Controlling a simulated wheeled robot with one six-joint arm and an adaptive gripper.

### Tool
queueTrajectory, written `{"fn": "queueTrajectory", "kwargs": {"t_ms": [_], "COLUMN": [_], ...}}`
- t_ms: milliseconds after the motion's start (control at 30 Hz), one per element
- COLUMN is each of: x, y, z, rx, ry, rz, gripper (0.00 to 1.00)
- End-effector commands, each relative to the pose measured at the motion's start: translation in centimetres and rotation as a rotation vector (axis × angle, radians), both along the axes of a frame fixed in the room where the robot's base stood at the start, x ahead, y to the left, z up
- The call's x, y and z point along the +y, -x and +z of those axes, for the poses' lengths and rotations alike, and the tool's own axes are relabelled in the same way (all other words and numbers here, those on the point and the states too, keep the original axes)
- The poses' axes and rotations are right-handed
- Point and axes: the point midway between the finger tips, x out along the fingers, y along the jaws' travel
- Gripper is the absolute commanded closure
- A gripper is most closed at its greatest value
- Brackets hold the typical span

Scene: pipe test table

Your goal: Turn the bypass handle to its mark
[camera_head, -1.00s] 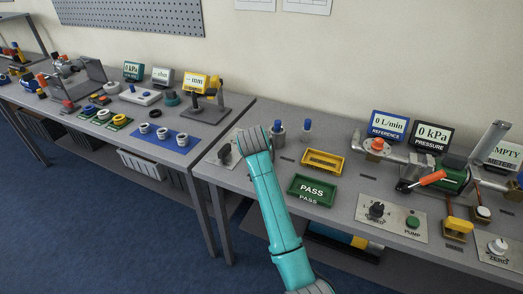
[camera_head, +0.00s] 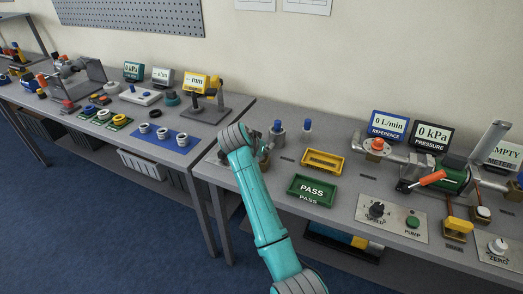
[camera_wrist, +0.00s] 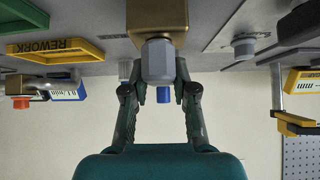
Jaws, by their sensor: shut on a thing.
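An orange lever handle (camera_head: 432,178) sits on the green-bodied valve (camera_head: 455,180) at the right of the table in the head view. No label shows whether it is the bypass handle, and I cannot make out a mark. My gripper (camera_wrist: 158,70) is far to its left, near the table's left end. In the wrist view its fingers are closed around a fitting with a grey hexagonal end (camera_wrist: 157,60) and a brass-coloured body (camera_wrist: 157,16). In the head view my arm mostly hides the gripper and fitting.
A yellow tray (camera_head: 341,168) and a green PASS tray (camera_head: 292,190) lie right of my arm. Blue-topped pieces, one (camera_head: 307,127) clearly visible, stand behind it. A panel with a black knob (camera_head: 376,210) is at the front right.

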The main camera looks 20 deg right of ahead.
Motion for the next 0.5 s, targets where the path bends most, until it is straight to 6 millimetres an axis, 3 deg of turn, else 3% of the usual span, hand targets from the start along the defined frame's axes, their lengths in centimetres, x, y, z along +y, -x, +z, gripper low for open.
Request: {"fn": "queueTrajectory", "kwargs": {"t_ms": [100, 133, 200, 500], "x": [0.00, 0.00, 0.00, 0.03], "y": [0.05, 0.05, 0.05, 0.04], "z": [-0.12, -0.12, -0.11, -0.02], "rx": [0.002, 0.002, 0.002, 0.001], "ry": [-0.001, -0.001, -0.001, -0.001], "rz": [-0.001, -0.001, 0.000, 0.001], "gripper": [1.00, 0.66, 0.48, 0.48]}}
